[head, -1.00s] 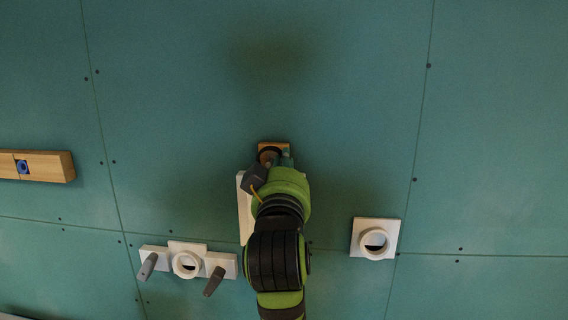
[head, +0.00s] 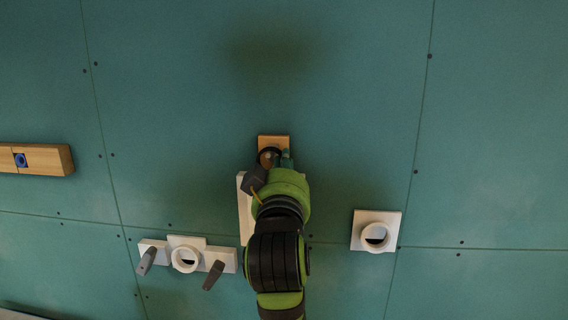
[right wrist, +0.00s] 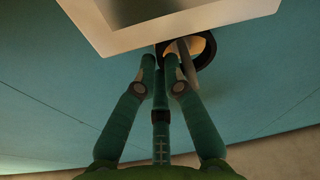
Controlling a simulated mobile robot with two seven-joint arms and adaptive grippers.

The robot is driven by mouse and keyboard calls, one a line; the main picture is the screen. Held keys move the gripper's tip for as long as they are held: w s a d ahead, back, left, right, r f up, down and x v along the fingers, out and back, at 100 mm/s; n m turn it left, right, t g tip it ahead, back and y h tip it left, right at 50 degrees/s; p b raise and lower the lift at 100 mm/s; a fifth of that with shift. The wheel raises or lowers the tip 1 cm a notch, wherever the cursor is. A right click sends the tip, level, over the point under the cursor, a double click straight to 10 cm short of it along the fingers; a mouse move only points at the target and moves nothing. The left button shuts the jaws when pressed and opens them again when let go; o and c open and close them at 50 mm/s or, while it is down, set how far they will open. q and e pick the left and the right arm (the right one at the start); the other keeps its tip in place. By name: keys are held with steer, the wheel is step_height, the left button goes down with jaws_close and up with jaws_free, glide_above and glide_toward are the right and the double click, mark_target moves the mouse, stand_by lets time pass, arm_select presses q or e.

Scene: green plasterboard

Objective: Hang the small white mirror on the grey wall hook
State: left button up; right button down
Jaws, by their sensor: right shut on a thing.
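The small white mirror (head: 244,212) is mostly hidden behind my right arm in the head view; its left edge shows. In the right wrist view its pale frame (right wrist: 160,33) and grey face fill the top. A dark ring (right wrist: 207,50) is at the mirror's edge, just beyond my fingertips. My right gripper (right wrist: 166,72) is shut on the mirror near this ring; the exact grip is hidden. A wooden block (head: 273,141) on the wall is behind the ring. A grey bar (right wrist: 187,60), perhaps the hook, overlaps the ring; I cannot tell whether it passes through. My left gripper is out of view.
A white fixture with a round collar and two grey levers (head: 187,258) is at lower left. A white square plate with a round collar (head: 375,231) is at lower right. A wooden rail with a blue-ringed fitting (head: 45,159) is at left. The wall above is bare.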

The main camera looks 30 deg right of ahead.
steer(key=c, duration=1.3)
jaws_free()
steer(key=shift+o, duration=0.2)
steer(key=shift+s+d, duration=0.1)
steer(key=v, duration=0.7)
steer(key=shift+s, duration=0.15)
steer(key=shift+f, duration=0.1)
